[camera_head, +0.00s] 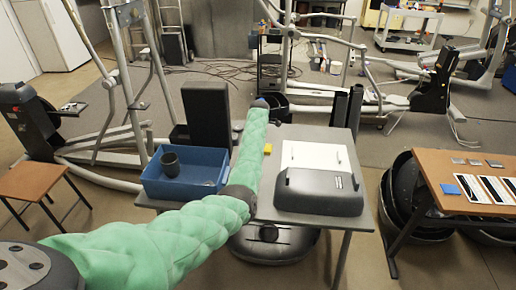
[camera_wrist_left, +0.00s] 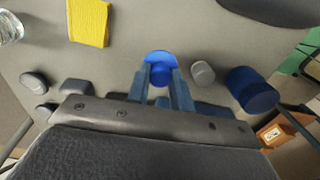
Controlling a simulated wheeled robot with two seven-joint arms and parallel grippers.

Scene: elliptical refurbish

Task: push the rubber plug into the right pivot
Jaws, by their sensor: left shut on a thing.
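My left gripper (camera_wrist_left: 160,80) is shut on a small blue round piece (camera_wrist_left: 159,57) above the grey table (camera_wrist_left: 130,35); I cannot tell for sure that it is the rubber plug. A short grey cylinder (camera_wrist_left: 203,72) and a larger dark blue cylinder (camera_wrist_left: 252,90) stand to its right in the left wrist view. Small dark round pieces (camera_wrist_left: 35,81) lie at the left. The right pivot cannot be made out. My right gripper is not in view.
A grey-and-white console (camera_head: 318,190) fills the table's right part. A yellow pad (camera_wrist_left: 89,22) lies near the gripper. A blue crate (camera_head: 210,172) with a dark cup (camera_head: 170,163) is left of my arm. A wooden table (camera_head: 440,170) stands right; elliptical frames (camera_head: 118,60) stand behind.

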